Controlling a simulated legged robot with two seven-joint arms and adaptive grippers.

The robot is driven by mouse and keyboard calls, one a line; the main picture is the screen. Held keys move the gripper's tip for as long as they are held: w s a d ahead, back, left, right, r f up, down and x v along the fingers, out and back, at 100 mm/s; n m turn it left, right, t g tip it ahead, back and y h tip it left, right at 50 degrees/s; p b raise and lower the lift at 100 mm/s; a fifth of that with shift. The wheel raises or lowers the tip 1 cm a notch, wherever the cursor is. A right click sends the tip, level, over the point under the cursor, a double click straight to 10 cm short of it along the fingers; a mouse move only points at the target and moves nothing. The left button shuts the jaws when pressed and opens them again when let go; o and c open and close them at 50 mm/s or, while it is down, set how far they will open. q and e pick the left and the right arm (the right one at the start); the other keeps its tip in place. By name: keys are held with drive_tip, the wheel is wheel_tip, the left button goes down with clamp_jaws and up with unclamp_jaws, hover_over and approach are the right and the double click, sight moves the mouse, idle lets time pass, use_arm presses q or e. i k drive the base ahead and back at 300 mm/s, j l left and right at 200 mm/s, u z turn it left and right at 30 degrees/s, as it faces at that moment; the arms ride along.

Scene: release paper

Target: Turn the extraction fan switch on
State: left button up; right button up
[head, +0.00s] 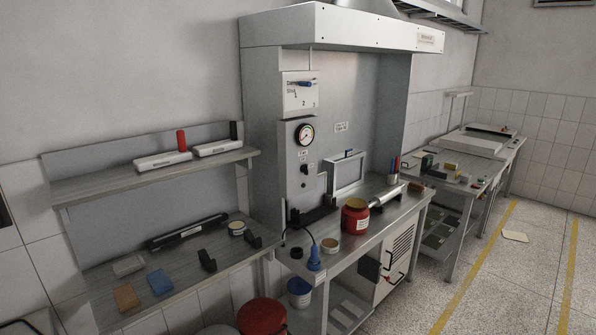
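A grey control panel (300,160) is mounted on the left inner side of the metal fume hood (262,130). It carries a round dial gauge (305,135) and, below it, a small black switch or knob (304,169) with a small label above. Its on or off position is too small to tell. Above is a white plate (301,98) with a blue lever (306,84) and the marks 1, 2 and 3. I cannot read which control is the extraction fan switch. Neither of my grippers is in view.
The hood bench (350,235) holds a red jar (355,217), a blue-topped bottle (314,260) and a metal cylinder (387,196). A left shelf unit (110,290) holds sponges and tools. Red (262,316) and blue (299,292) containers stand below. The floor at right (530,275) is mostly clear.

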sight(304, 169)
drive_tip(key=i+l+u, duration=0.2)
drive_tip(key=u, duration=0.25)
drive_tip(key=i+l+u, duration=0.15)
drive_tip(key=l+u, duration=0.15)
drive_tip(key=u, duration=0.15)
